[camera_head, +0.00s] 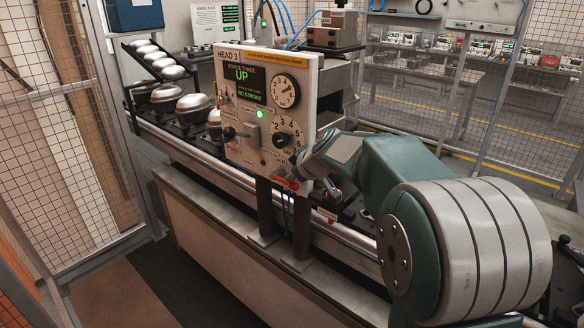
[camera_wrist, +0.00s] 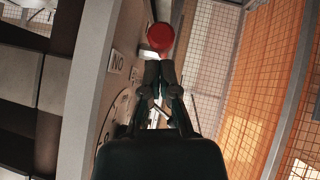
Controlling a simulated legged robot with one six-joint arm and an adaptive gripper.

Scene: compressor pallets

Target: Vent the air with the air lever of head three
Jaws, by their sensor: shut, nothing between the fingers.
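The head three panel (camera_head: 262,105) is an upright cream board marked HEAD 3, with a display reading UP and NO STROKE. A red lever part (camera_head: 288,183) shows low at its right corner, partly hidden by my gripper. In the wrist view a round red knob (camera_wrist: 160,37) stands out from the panel face, just beyond my fingertips. My gripper (camera_wrist: 159,78) is shut and empty, its fingertips close together below the knob in the picture. Whether they touch it I cannot tell. The lever's label is not readable.
The panel also carries a pressure gauge (camera_head: 285,91), a numbered dial (camera_head: 288,132), a black-knobbed lever (camera_head: 230,133) and a lit green lamp (camera_head: 260,114). Metal domes (camera_head: 194,107) sit on the line behind. Mesh fencing (camera_head: 60,130) stands at the left.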

